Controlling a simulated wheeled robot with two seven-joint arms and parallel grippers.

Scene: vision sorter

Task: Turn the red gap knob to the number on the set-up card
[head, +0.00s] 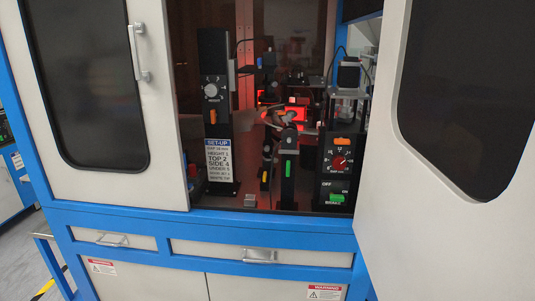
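The red gap knob (340,162) sits on a black panel with a white-marked dial at the right of the cabinet opening. Its pointer and the small dial numbers are too small to read surely. The set-up card (218,165) is a white card with a blue header on the left black post. Its small gap line looks like 14 mm; larger lines read height 1, top 2, side 4 and under 5. Neither of my grippers shows in the head view.
A grey knob (211,90) is on the left post. A green switch (337,198) lies below the red knob, an orange block (342,141) above it. A post with a green strip (288,155) stands left of the panel. The open white door (385,215) flanks the right.

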